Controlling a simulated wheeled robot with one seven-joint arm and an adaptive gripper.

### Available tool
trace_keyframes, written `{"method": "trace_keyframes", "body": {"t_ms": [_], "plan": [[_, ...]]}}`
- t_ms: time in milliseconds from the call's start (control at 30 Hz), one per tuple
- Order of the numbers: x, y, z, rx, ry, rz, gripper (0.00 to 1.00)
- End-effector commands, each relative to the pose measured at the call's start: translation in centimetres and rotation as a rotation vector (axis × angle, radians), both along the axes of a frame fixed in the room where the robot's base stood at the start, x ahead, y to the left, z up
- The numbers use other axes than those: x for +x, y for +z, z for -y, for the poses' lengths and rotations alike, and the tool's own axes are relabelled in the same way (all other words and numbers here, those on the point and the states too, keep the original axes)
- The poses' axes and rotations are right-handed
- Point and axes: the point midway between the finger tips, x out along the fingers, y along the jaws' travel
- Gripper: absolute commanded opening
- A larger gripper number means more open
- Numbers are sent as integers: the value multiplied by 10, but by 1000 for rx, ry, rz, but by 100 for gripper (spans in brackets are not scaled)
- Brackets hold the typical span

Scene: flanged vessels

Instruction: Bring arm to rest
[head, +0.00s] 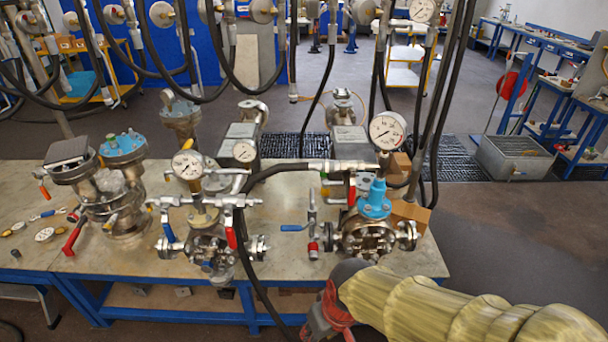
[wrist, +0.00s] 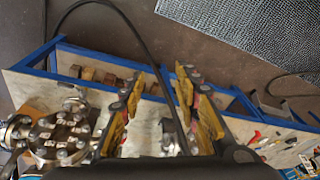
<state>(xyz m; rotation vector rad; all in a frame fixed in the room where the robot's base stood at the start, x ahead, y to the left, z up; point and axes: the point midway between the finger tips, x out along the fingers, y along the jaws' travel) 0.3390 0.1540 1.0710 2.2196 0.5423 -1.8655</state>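My arm (head: 450,305), in a pale yellow sleeve, reaches in from the lower right of the head view. Its red and dark end hangs in front of the table's near edge, with the fingertips hidden or cut off there. In the wrist view my gripper (wrist: 158,88) shows two fingers with yellow pads, spread apart. No object is gripped between them. A black hose (wrist: 142,40) crosses the gap in that picture; I cannot tell how close it is.
The blue-framed table (head: 285,262) carries a blue-topped flanged vessel (head: 374,205) near my arm and other vessels (head: 205,245) leftward. Black hoses (head: 262,285) hang over the near edge. Open floor (head: 500,225) lies to the right. A floor grating (wrist: 260,35) shows in the wrist view.

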Motion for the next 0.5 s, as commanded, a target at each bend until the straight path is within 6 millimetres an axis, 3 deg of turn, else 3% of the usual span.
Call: {"method": "trace_keyframes", "body": {"t_ms": [33, 200, 400, 500], "plan": [[-9, 20, 24, -9, -62, 3, 32], [-39, 74, 91, -47, -213, 61, 32], [-43, 127, 136, -28, -345, 257, 32], [-44, 142, 148, -22, -393, 310, 32]]}}
